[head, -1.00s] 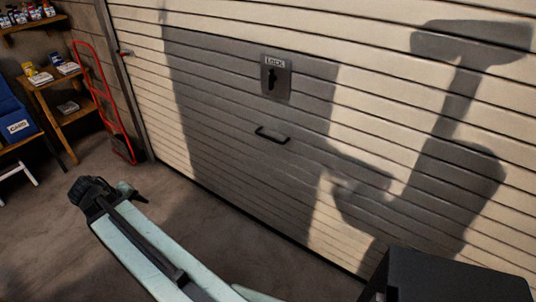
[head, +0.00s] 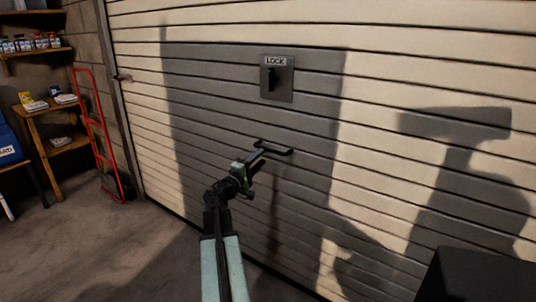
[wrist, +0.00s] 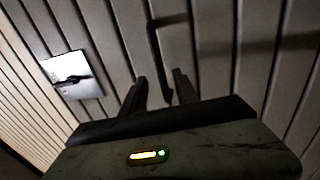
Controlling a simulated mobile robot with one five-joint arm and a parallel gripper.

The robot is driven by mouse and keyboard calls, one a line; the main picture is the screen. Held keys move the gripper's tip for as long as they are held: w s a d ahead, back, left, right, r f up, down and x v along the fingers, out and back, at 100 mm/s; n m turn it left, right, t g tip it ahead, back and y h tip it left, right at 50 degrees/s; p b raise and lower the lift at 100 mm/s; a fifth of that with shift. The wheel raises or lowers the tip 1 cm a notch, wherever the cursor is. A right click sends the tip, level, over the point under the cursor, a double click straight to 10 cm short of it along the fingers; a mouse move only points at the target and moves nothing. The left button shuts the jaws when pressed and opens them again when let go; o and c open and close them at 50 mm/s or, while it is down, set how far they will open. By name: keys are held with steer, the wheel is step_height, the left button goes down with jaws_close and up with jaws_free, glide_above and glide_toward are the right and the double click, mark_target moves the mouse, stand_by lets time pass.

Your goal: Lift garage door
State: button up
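The garage door (head: 420,65) is a wall of cream horizontal slats, down to the floor, partly in shadow. Its dark bar handle (head: 277,149) sits low in the shaded part; in the wrist view the handle (wrist: 154,45) runs up from between my fingers. Above it is a grey LOCK plate (head: 277,78) with a dark knob, also seen at left in the wrist view (wrist: 72,76). My gripper (head: 256,164) is at the handle's left end, with its two fingers apart in the wrist view (wrist: 160,90). I cannot tell whether they touch the handle.
A red hand truck (head: 98,135) leans by the wall left of the door. A wooden shelf stand (head: 47,114) with small items is farther left. Bare floor (head: 110,245) lies in front of the door at left.

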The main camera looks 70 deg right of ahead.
mark_target(269, 150)
steer(key=p+x, duration=0.1)
steer(key=x, duration=0.5)
steer(key=shift+s+d, duration=0.1)
steer(key=shift+d, duration=0.3)
jaws_close()
steer(key=shift+a, duration=0.1)
stand_by(0.8)
